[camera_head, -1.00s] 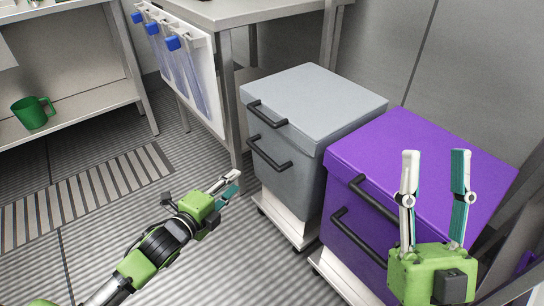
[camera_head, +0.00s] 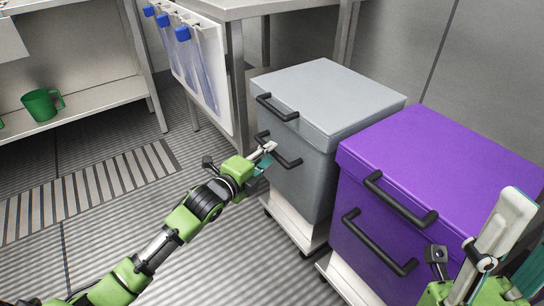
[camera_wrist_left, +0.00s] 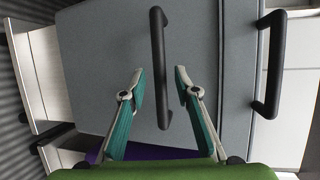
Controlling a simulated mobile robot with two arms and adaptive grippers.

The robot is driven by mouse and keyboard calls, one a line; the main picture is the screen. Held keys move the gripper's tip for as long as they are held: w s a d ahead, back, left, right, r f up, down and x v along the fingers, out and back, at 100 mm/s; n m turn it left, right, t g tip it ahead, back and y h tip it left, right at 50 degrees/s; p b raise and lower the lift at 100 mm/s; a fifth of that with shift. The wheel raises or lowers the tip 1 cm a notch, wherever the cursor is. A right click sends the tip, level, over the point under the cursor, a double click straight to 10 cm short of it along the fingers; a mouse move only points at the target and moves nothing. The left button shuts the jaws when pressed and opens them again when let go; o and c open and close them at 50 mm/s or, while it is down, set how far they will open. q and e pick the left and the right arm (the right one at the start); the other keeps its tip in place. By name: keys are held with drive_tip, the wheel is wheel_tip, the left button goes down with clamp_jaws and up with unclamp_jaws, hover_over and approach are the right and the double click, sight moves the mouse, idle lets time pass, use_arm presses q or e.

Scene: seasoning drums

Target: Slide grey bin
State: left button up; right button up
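The grey bin (camera_head: 310,175) stands on a white wheeled base, with a grey lid (camera_head: 330,95) and two black handles on its front. My left gripper (camera_head: 268,156) is at the lower handle (camera_head: 290,160). In the left wrist view, that handle (camera_wrist_left: 157,35) runs between the two open fingertips of the left gripper (camera_wrist_left: 159,76); I cannot tell if they touch it. The upper handle (camera_wrist_left: 268,65) is to the right there. My right gripper (camera_head: 515,245) is at the lower right, partly cut off, its fingers apart in front of the purple bin.
A purple bin (camera_head: 440,160) with two black handles stands close beside the grey bin on the right. A metal table (camera_head: 234,70) with clear dispensers is behind left. A green mug (camera_head: 40,104) sits on a left shelf. Floor in front is free.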

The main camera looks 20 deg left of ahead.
use_arm(q)
drive_tip(key=shift+b+x, duration=0.35)
drive_tip(key=shift+x, duration=0.95)
drive_tip(key=shift+c, duration=0.5)
clamp_jaws()
drive_tip(key=shift+s, duration=0.15)
